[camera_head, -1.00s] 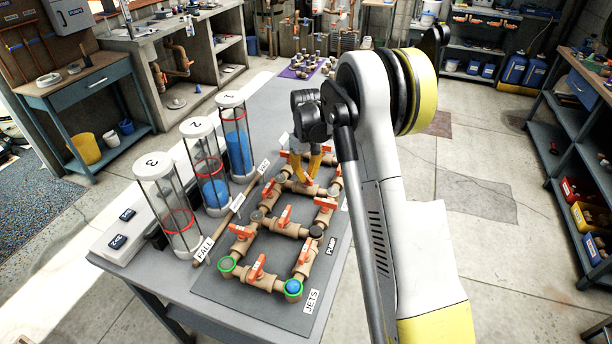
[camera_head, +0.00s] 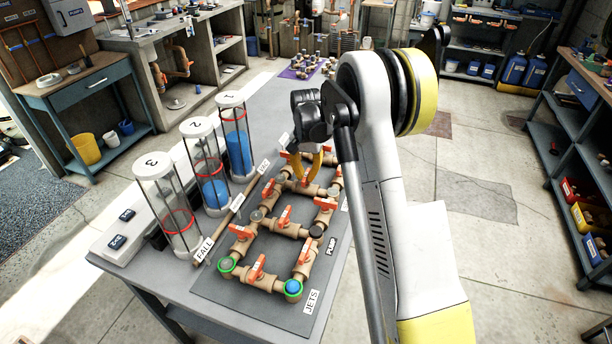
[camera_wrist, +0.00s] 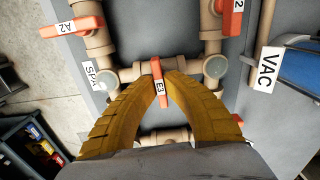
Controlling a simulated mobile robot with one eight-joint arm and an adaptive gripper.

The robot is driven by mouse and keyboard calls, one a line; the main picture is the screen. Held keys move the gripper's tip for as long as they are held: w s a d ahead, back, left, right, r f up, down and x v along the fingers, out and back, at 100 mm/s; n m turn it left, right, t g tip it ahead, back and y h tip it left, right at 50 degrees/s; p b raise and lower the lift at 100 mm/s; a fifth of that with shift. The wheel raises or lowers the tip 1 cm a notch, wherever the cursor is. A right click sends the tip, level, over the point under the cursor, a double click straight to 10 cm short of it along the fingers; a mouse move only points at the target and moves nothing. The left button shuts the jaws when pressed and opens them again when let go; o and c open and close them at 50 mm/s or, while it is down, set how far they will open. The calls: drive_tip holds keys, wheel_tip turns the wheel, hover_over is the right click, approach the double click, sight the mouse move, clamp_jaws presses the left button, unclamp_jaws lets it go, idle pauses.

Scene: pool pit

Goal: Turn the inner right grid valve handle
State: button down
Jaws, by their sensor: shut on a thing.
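The valve grid of tan pipes with red handles lies on a dark board (camera_head: 220,285) on the grey bench. In the wrist view the fingers of my gripper (camera_wrist: 164,77) meet on both sides of the red valve handle labelled E3 (camera_wrist: 158,88). That handle lies across a horizontal tan pipe between two vertical pipes. Another red handle labelled A2 (camera_wrist: 78,25) is at the upper left.
A side bench (camera_head: 75,80) and a right shelf (camera_head: 570,130) flank clear floor.

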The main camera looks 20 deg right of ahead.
sight(306, 175)
drive_tip(key=shift+m, duration=0.4)
drive_tip(key=c, duration=1.5)
unclamp_jaws()
wheel_tip(306, 175, up, 12)
